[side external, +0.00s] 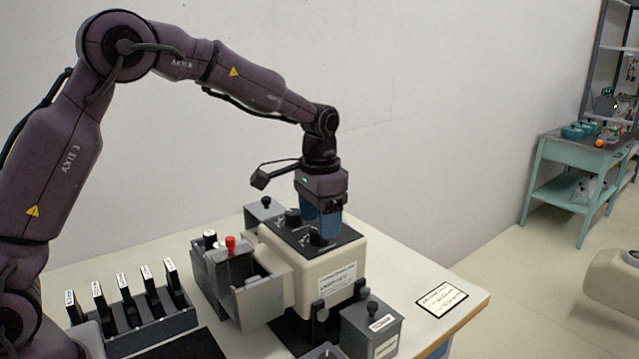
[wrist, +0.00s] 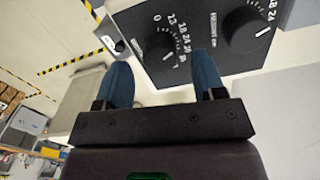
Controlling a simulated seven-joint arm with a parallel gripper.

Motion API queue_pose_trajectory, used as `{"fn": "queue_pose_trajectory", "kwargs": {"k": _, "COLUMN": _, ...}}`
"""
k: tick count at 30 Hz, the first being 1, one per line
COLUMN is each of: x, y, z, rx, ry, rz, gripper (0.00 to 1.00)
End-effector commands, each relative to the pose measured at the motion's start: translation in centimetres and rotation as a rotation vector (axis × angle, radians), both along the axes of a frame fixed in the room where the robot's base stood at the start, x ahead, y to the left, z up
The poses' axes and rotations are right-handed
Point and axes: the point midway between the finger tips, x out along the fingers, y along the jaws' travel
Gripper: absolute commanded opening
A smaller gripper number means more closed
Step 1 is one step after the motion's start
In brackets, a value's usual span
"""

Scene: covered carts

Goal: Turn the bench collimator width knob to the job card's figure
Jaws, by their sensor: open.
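The bench collimator (side external: 285,262) is a cream box with a black top panel carrying two black knobs. My gripper (side external: 322,232) points down over the nearer knob (side external: 318,238), its blue fingers close to the panel. In the wrist view my gripper (wrist: 162,60) is open, with one knob (wrist: 158,46) showing beyond and between the fingertips; touching cannot be told. That knob has a white pointer line and a printed number scale. The other knob (wrist: 246,30) sits to the right. Which is the width knob is not readable. The job card (side external: 441,298) lies on the bench at right, its figure illegible.
A grey box with a red-topped piece (side external: 231,243) stands left of the collimator. A rack of labelled black slabs (side external: 150,325) is at front left. Grey knobbed blocks (side external: 372,328) stand in front and behind (side external: 264,211). The bench around the card is clear.

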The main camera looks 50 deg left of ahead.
Motion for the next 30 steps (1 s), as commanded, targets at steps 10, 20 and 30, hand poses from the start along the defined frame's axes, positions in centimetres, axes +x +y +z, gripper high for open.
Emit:
{"fn": "queue_pose_trajectory", "kwargs": {"k": 10, "x": 0.1, "y": 0.0, "z": 7.8, "rx": 0.000, "ry": -0.006, "rz": 0.001, "gripper": 0.63}}
{"fn": "queue_pose_trajectory", "kwargs": {"k": 20, "x": 0.0, "y": 0.0, "z": 10.8, "rx": 0.001, "ry": -0.002, "rz": 0.001, "gripper": 0.63}}
{"fn": "queue_pose_trajectory", "kwargs": {"k": 30, "x": 0.0, "y": 0.0, "z": 10.9, "rx": 0.001, "ry": -0.001, "rz": 0.001, "gripper": 0.63}}
